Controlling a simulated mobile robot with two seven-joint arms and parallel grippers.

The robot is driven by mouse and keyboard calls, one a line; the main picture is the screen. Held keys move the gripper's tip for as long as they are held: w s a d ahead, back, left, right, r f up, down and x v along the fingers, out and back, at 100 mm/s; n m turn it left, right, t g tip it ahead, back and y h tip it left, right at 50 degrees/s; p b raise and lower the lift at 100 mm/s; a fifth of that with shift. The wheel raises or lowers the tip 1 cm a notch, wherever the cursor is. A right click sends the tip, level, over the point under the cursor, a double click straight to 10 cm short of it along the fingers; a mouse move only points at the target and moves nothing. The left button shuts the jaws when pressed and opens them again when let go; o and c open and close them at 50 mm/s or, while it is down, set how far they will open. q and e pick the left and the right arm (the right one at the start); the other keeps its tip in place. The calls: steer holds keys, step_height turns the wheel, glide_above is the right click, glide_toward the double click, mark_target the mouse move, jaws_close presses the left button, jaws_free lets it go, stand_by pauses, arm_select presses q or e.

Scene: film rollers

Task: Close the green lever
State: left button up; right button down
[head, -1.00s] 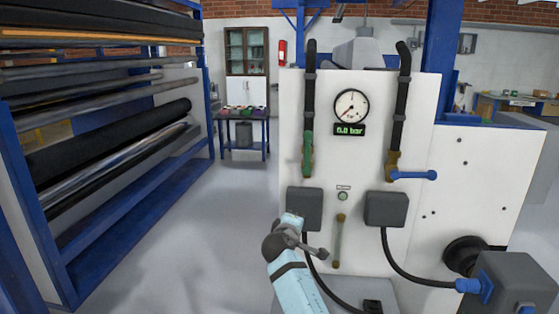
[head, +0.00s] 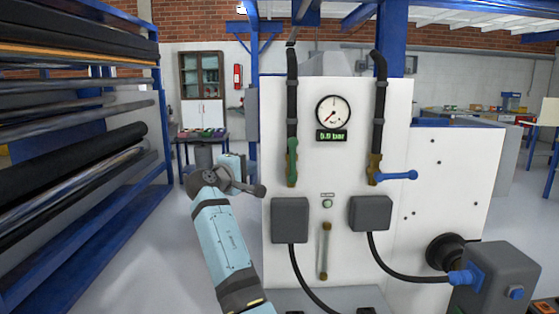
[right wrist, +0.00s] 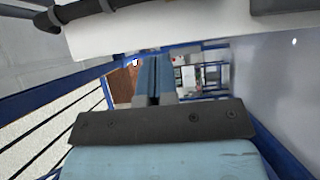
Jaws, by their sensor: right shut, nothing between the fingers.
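The green lever (head: 292,160) points straight up and down, in line with the left black pipe on the white panel (head: 342,100). My right gripper (head: 236,163) is to the left of the green lever, apart from it in the picture. In the right wrist view its two light-blue fingers (right wrist: 153,80) lie together, shut and empty. The green lever cannot be made out in the right wrist view. My left gripper is not in view.
A blue lever (head: 397,176) lies level on the right pipe. The gauge (head: 333,112) sits between the pipes, above a 0.0 bar display (head: 332,135). Grey boxes (head: 290,220) stick out below the green lever. The roller rack (head: 80,130) stands left; floor between is clear.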

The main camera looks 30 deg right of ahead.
mark_target(293, 161)
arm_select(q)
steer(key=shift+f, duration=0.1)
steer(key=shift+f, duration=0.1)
arm_select(e)
steer(key=s+d+x, duration=0.1)
steer(key=s+x, duration=0.1)
steer(key=x, duration=1)
steer(key=shift+d, duration=0.45)
steer(key=shift+s, duration=0.1)
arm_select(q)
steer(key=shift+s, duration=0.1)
arm_select(e)
steer(key=shift+s+d+r, duration=0.1)
steer(key=shift+d, duration=0.05)
